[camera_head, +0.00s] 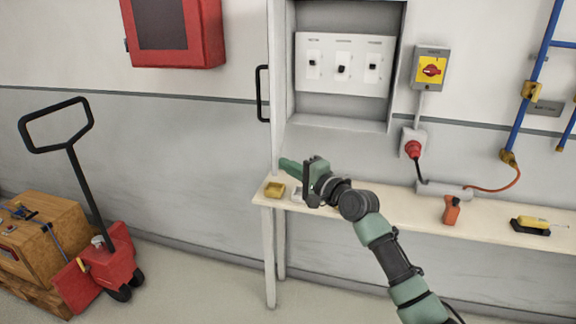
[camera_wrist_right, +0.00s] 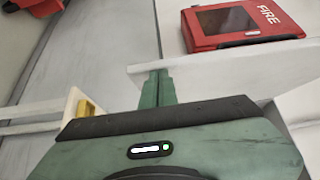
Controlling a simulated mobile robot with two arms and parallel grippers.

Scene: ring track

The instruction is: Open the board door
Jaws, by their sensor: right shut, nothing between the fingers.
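The board (camera_head: 345,108) is a grey wall cabinet in the head view. Its inside shows, with a white panel of three black switches (camera_head: 343,68). The board door (camera_head: 277,70) stands open at the cabinet's left side, seen almost edge-on, with a black bar handle (camera_head: 262,93) on its left face. My right gripper (camera_head: 288,165) is shut and empty, just below the door's lower end, fingers pointing left. In the right wrist view its green fingers (camera_wrist_right: 158,82) are together, by a pale edge that looks like the door's bottom. I cannot tell whether they touch. My left gripper is out of view.
A narrow shelf (camera_head: 375,196) runs under the board, holding a yellow block (camera_head: 274,189), an orange tool (camera_head: 451,210) and a yellow tool (camera_head: 538,224). A red fire box (camera_head: 175,32) hangs at left, above a red pallet jack (camera_head: 105,268). A switch box (camera_head: 431,68) is right.

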